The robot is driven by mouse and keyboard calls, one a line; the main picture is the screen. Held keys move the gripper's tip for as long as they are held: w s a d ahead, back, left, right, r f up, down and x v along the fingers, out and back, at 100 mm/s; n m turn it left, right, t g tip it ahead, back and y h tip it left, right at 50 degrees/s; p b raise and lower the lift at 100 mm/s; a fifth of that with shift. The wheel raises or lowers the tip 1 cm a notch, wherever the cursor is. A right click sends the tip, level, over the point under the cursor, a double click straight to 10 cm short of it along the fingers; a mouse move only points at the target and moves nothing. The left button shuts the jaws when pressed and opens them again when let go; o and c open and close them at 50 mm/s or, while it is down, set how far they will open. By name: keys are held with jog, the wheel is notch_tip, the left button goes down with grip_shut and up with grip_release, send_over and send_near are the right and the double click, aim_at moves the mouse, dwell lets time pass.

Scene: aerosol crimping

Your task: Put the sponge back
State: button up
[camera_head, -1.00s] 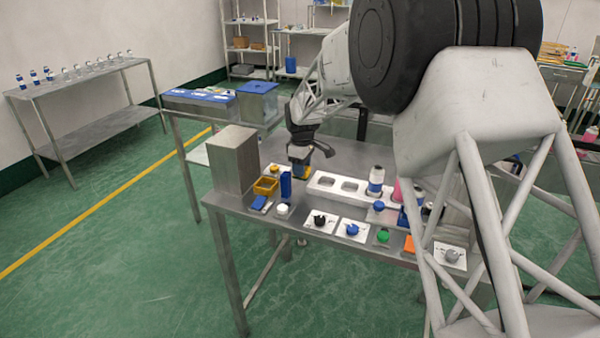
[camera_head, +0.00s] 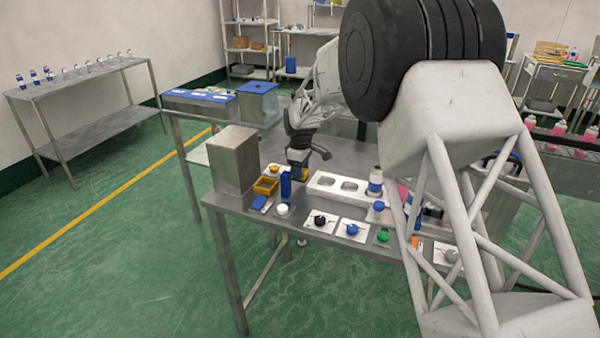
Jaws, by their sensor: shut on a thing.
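My gripper (camera_head: 298,163) is over the left part of the metal workbench, pointing down, just right of a tall blue block (camera_head: 286,184). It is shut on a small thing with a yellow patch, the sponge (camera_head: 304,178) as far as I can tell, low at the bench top. The fingers and most of the sponge are too small and dark to make out, and I cannot tell whether it touches the bench. An open yellow tray (camera_head: 265,187) sits left of the blue block.
A tall grey metal box (camera_head: 233,160) stands at the bench's left end. Several plates with knobs, one blue (camera_head: 352,229), line the front edge.

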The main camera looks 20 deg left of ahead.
jog(key=shift+f, duration=0.6)
jog(key=shift+f, duration=0.15)
jog(key=o, duration=0.8)
jog(key=shift+o, duration=0.2)
notch_tip(320, 180, up, 12)
jog(key=shift+r, duration=0.2)
jog(key=shift+d, duration=0.1)
dwell(0.6)
